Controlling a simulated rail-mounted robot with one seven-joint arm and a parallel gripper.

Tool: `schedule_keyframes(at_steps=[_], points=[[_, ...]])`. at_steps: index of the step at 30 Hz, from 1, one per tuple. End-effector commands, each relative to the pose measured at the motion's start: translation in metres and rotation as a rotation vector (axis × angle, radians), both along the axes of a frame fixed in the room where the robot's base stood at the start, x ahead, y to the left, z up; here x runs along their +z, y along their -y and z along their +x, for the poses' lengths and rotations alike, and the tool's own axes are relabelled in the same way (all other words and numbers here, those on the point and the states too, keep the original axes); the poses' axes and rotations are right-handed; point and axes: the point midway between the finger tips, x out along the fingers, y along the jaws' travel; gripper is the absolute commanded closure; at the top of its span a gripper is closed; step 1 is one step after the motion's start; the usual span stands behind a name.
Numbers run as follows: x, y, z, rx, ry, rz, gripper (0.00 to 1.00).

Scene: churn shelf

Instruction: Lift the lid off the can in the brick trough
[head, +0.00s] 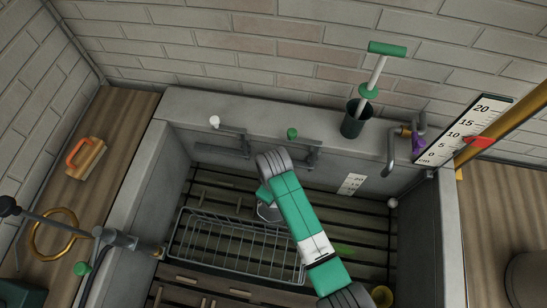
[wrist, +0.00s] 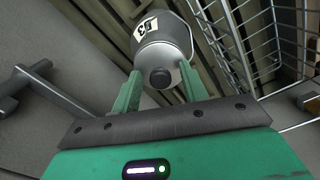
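The can (wrist: 166,42) is grey with a white number label and shows in the wrist view at the upper middle. Its lid (wrist: 150,68) faces my gripper and carries a dark round knob (wrist: 160,77). My gripper (wrist: 159,72) is open, with one green finger on each side of the knob and a visible gap to it. In the head view my arm comes over the brick trough (head: 451,245) and hides most of the can (head: 268,212). My gripper (head: 264,196) is just above it there, mostly hidden by my wrist.
A wire basket (head: 205,243) stands in the trough close beside the can. Grey brackets (head: 305,155) stick out from the back wall. A dark cup (head: 354,121) holding a green-handled tool and a tap (head: 390,155) are on the back ledge. Slats line the trough floor.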

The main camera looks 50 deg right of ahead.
Motion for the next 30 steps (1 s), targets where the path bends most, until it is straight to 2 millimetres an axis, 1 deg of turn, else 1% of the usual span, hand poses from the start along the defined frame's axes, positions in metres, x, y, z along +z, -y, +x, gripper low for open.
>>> schedule_keyframes(at_steps=[1,6,13,16,19,23,24,26,29,30], points=[[0.0,0.0,0.0,0.0,0.0,0.0,0.67],[0.0,0.0,0.0,0.0,0.0,0.0,1.0],[0.001,0.0,0.0,0.0,0.0,0.0,1.0],[0.005,0.0,0.0,0.001,0.001,0.0,1.0],[0.015,0.0,0.001,0.001,0.002,-0.001,1.0],[0.036,0.0,0.001,0.001,0.003,-0.001,1.0],[0.04,0.0,-0.003,-0.001,0.001,0.001,1.0],[0.039,0.002,-0.017,-0.003,0.0,0.003,1.0],[0.041,0.007,-0.041,-0.005,0.001,0.003,1.0],[0.043,0.009,-0.052,-0.006,0.0,0.003,1.0]])
